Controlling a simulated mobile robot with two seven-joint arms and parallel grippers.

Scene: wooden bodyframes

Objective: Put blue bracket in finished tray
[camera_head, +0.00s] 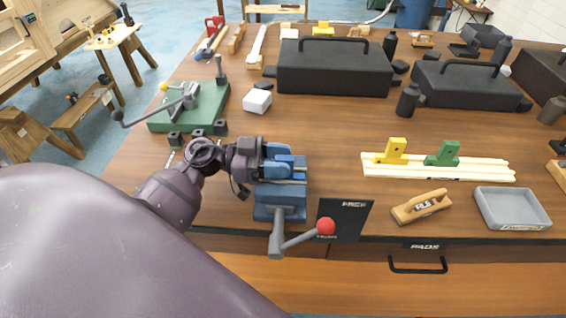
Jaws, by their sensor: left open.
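My left gripper (266,160) reaches in from the left over the blue vise (281,195) at the front edge of the bench. It is open, with its fingers at the vise's upper part. A small blue piece (277,149), which looks like the blue bracket, shows at the fingertips above the vise. The fingers and the similar blue of the vise partly hide its outline, and I cannot tell whether it touches the fingers or the jaws. A shallow grey tray (513,209) with a small front label lies empty at the front right. My right gripper is not in view.
A yellow bracket (395,151) and a green bracket (442,154) stand on a pale rail (480,171). A wooden plane (421,206) lies left of the tray. The vise handle has a red knob (326,226). Black toolboxes (335,68) stand farther back.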

